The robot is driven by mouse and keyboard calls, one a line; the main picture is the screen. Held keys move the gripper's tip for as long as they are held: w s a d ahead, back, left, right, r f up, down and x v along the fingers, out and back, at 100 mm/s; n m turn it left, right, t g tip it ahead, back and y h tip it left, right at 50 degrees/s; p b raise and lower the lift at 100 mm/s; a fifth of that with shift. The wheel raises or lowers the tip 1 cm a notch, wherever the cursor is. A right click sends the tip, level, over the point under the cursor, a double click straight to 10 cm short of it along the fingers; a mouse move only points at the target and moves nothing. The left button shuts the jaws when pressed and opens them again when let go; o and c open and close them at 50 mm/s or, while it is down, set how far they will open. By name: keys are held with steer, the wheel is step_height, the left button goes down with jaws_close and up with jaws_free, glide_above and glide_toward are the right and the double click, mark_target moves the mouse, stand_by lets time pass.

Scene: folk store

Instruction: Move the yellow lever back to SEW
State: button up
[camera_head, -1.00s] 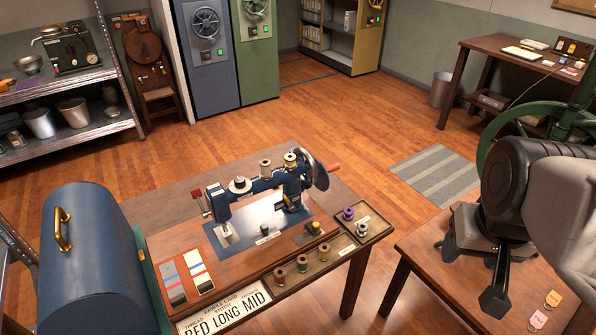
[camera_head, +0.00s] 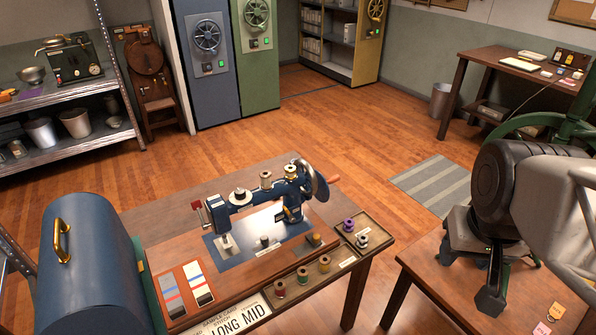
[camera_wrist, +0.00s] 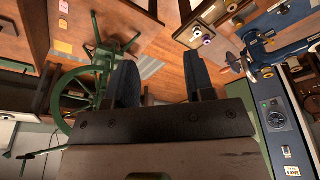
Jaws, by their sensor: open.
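The blue sewing machine (camera_head: 262,203) stands on a wooden table at centre, with a red-tipped lever at its left end and a handwheel at its right. A small yellow piece (camera_head: 315,239) sits on a dark block at the base's front right; I cannot tell whether it is the yellow lever. No SEW marking is legible. In the wrist view the machine (camera_wrist: 285,52) shows at upper right, its lever not clear. My gripper (camera_head: 490,303) is at right, apart from the machine, over the right-hand table. In the wrist view its two fingers (camera_wrist: 163,78) are spread and empty.
A tray (camera_head: 292,291) with several thread spools lies along the table's front and right. A large blue case (camera_head: 95,265) stands at left. Fabric sample cards (camera_head: 198,283) lie between case and machine. A floor gap separates the two tables. A green wheel (camera_head: 540,122) stands behind my arm.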

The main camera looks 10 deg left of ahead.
steer(key=w+a+n, duration=0.2)
steer(key=w+a, duration=0.4)
steer(key=w, duration=0.4)
steer(key=n, duration=0.7)
glide_toward(286, 209)
steer(key=shift+s+r, duration=0.1)
steer(key=shift+s, duration=0.1)
steer(key=shift+f, duration=0.25)
steer(key=shift+x, duration=3.9)
steer(key=shift+w+f, duration=0.25)
steer(key=shift+w+d, duration=0.1)
steer(key=shift+d, duration=0.1)
